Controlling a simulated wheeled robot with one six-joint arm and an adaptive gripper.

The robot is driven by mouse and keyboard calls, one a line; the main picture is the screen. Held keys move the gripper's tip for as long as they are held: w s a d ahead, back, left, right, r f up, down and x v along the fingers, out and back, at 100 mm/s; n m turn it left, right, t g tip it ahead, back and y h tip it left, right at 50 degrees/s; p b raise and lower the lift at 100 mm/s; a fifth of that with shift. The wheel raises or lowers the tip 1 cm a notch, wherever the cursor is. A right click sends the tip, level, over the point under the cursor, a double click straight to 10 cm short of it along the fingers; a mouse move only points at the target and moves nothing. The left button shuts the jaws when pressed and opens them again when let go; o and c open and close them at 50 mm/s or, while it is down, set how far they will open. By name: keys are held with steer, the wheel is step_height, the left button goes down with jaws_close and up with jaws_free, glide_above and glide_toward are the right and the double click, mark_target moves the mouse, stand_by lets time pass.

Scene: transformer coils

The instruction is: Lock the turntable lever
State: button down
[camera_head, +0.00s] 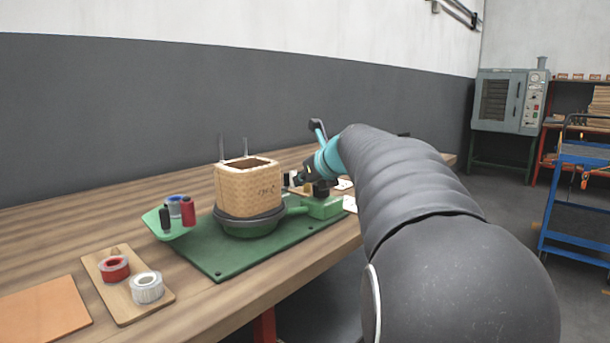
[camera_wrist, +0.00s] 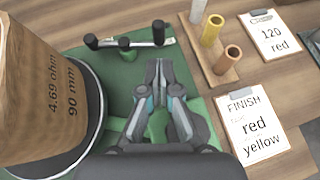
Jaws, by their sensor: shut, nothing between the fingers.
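A tan coil (camera_head: 248,187) marked "4.69 ohm 90 mm" stands upright on the round turntable (camera_head: 247,222), which sits on a green base plate (camera_head: 215,260). A green lever-like arm (camera_head: 297,211) reaches from the turntable toward a green block (camera_head: 324,207); I cannot tell whether it is locked. In the wrist view the coil (camera_wrist: 40,85) is at the left, and part of the green arm (camera_wrist: 117,124) shows beside the turntable rim. My gripper (camera_wrist: 160,66) is shut and empty, above the green block and plate, right of the coil. Its fingers partly hide the block.
A metal bar with black knobs (camera_wrist: 138,42) lies just beyond my fingertips. A wooden rack with spools (camera_wrist: 215,60) and cards reading "FINISH red yellow" (camera_wrist: 250,125) and "120 red" (camera_wrist: 272,36) lie to the right. Tape rolls (camera_head: 147,288) rest on a board at the bench's near left.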

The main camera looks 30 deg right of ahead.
mark_target(288, 178)
steer(key=shift+w+a+r, duration=0.1)
steer(key=shift+w+a, duration=0.05)
steer(key=shift+w, duration=1.7)
